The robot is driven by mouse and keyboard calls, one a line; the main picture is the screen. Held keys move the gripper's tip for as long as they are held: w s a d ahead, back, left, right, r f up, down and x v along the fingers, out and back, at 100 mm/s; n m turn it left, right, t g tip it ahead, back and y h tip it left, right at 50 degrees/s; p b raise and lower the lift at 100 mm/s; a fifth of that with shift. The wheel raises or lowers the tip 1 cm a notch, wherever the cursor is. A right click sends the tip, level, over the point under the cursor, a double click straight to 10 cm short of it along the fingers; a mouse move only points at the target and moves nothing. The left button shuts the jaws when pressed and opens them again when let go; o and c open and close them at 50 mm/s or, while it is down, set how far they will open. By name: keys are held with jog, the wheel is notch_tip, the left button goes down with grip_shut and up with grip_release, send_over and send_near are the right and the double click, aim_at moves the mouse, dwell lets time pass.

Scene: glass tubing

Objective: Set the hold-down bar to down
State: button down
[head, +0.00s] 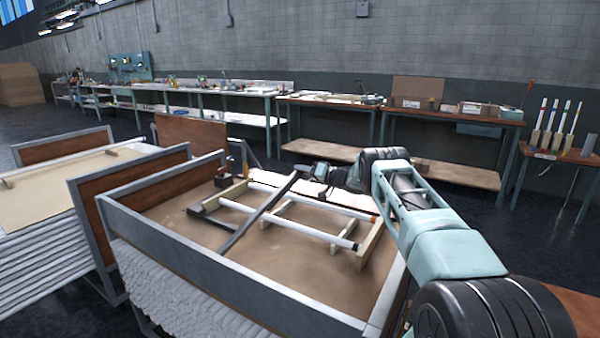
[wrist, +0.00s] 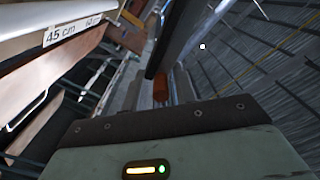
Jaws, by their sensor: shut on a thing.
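The hold-down bar (head: 262,212) is a long dark bar in the head view, running slantwise across a wooden rack (head: 370,240) that holds pale glass tubes (head: 300,231). Its far end rises toward my gripper (head: 312,172); I cannot tell how high it stands above the tubes. My gripper is at that far end, shut on the bar's end. In the wrist view a dark bar (wrist: 172,35) runs away from the jaws, and an orange-red piece (wrist: 160,85) shows between the fingers. The exact contact is partly hidden.
The rack stands in a shallow bench tray with a grey metal rim (head: 225,278). Another bench (head: 65,182) is at the left. Workbenches (head: 400,112) line the back wall. A stand with upright tubes (head: 550,140) is at the far right. Dark floor lies between.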

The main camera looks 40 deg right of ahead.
jog(key=shift+w+f+b, duration=0.2)
jog(key=shift+f+b, duration=1.45)
jog(key=shift+f, duration=0.85)
jog(key=c, duration=1.4)
grip_release()
jog(key=shift+a+r, duration=0.1)
jog(key=shift+r, duration=0.2)
jog(key=v, duration=1.7)
jog(key=shift+s+d, duration=0.25)
jog(key=shift+d, duration=0.05)
